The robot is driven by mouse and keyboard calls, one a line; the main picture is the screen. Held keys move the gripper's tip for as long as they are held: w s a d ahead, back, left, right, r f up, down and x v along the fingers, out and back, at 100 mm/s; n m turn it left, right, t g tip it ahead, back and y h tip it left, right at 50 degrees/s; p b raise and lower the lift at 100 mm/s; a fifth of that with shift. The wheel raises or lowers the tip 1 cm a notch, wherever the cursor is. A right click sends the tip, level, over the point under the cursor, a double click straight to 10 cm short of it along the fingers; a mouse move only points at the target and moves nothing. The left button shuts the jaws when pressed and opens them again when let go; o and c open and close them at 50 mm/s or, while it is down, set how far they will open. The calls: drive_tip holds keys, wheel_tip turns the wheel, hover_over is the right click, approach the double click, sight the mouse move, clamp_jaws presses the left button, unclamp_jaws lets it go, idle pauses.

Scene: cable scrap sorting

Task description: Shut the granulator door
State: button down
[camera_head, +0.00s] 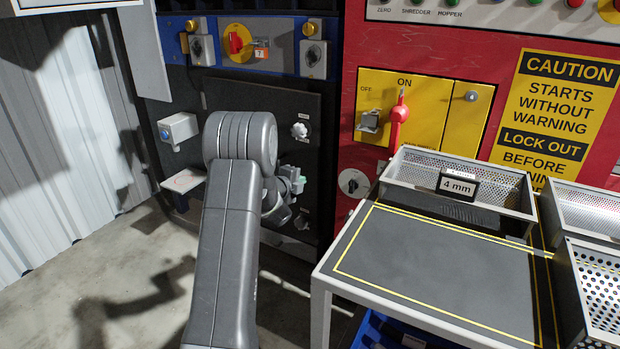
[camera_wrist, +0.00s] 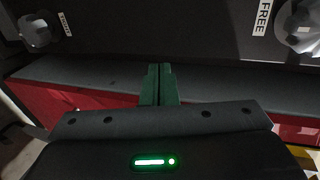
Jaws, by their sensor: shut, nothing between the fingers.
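The granulator's dark door panel (camera_head: 285,100) is behind my arm in the head view, with a white knob (camera_head: 300,131) on its right side. My arm hides much of its lower part, and I cannot tell whether it stands ajar. In the wrist view a dark panel (camera_wrist: 170,30) with two knobs fills the top. My gripper's green fingers (camera_wrist: 159,70) are together and empty, pointing at its lower edge. I cannot tell whether they touch it.
A grey table (camera_head: 440,265) with a perforated tray (camera_head: 510,190) marked 4 mm stands close to the right of my arm. A red lever (camera_head: 399,120) sticks out on the yellow panel. A small shelf (camera_head: 184,180) juts out on the left. The floor at left is clear.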

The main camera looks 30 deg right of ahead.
sight(315, 172)
drive_tip(key=x, duration=0.2)
drive_tip(key=r+x, duration=0.1)
drive_tip(key=x, duration=0.2)
drive_tip(key=shift+w+d+b, duration=0.1)
drive_tip(key=shift+d+b, duration=0.1)
drive_tip(key=shift+b, duration=0.2)
drive_tip(key=shift+d+r, duration=0.1)
